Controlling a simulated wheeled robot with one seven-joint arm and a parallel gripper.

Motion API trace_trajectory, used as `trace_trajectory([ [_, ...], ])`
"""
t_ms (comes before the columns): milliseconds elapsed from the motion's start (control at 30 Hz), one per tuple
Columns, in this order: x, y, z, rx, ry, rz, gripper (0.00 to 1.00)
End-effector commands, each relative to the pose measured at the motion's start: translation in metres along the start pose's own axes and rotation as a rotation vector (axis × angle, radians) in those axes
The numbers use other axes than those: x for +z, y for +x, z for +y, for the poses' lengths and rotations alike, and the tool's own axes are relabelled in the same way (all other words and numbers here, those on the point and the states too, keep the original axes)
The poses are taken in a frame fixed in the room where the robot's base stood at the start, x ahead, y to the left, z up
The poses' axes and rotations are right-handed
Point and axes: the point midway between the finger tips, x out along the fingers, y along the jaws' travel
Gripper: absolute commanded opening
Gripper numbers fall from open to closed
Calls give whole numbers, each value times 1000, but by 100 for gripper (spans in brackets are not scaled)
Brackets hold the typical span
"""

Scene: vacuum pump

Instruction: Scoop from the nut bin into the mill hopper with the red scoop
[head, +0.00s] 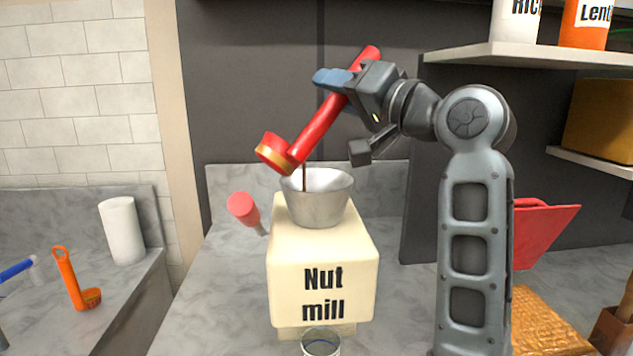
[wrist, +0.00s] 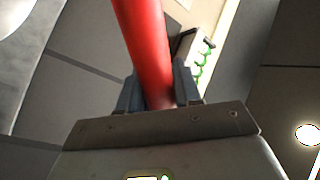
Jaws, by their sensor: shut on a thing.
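My gripper (head: 348,82) is shut on the handle of the red scoop (head: 318,128), above and to the right of the mill. The wrist view shows the scoop's red handle (wrist: 146,45) between my fingers (wrist: 155,90). The scoop is tilted, with its cup low and to the left, over the left rim of the metal hopper (head: 320,203). A thin brown streak shows below the cup at the hopper's mouth. The hopper sits on the cream nut mill (head: 322,250). The hopper's inside is mostly hidden. I cannot make out a nut bin.
A red-topped tool (head: 243,208) stands behind the mill at left. A glass (head: 321,343) is at the mill's front. An orange scoop (head: 75,280) and a white roll (head: 121,230) are on the left counter. Shelves (head: 510,52) with labelled containers are at upper right.

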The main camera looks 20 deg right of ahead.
Motion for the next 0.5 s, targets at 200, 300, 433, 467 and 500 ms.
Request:
trace_trajectory([
  [200,1,-1,5,-1,25,5,0],
  [300,0,-1,6,-1,35,7,0],
  [433,0,-2,8,-1,49,10,0],
  [467,-1,-2,8,-1,52,11,0],
  [500,-1,-2,9,-1,57,12,0],
])
